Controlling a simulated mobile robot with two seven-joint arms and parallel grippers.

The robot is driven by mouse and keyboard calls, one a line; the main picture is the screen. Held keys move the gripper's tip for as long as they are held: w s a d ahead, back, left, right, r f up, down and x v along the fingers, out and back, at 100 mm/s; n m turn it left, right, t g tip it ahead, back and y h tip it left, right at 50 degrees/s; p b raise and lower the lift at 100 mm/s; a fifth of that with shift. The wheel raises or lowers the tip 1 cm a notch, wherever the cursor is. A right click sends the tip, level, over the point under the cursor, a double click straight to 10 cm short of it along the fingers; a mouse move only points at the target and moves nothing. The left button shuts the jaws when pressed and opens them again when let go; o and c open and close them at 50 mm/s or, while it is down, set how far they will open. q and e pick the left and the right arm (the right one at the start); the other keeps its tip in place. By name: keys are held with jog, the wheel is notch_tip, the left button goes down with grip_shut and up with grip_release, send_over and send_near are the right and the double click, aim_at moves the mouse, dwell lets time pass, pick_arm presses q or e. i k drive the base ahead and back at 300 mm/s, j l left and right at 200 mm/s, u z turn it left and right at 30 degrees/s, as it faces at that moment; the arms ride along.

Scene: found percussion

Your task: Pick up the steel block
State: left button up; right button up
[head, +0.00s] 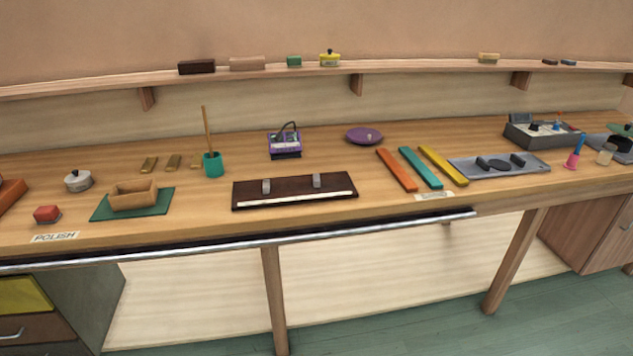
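I cannot tell for sure which thing is the steel block. Two small grey metallic pieces stand upright on a dark brown board (290,191) at the front middle of the bench: a left grey piece (266,186) and a right grey piece (317,180). A pale strip runs along the board's front edge. A flat grey plate (523,168) with dark round pieces on it lies further right. Neither of my grippers is in the head view.
The wooden bench (215,205) holds a teal cup (213,167) with a tall stick, a wooden box (133,198) on a green mat, three coloured bars (420,167), a purple dish (364,135) and a grey case (520,137). A metal rail (300,235) runs along the front. Blocks stand on the shelf (420,71).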

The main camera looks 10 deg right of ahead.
aim_at(315, 177)
jog(key=u, duration=0.4)
jog(key=l+u, duration=0.15)
jog(key=u, duration=0.25)
jog(key=l+u, duration=0.1)
jog(key=u, duration=0.25)
jog(key=l+u, duration=0.7)
jog(key=l, duration=0.2)
jog(key=l+u, duration=0.1)
jog(key=l, duration=0.2)
jog(key=k+l+u, duration=0.1)
jog(key=l, duration=0.2)
jog(key=k+l+u, duration=0.1)
jog(key=l, duration=0.2)
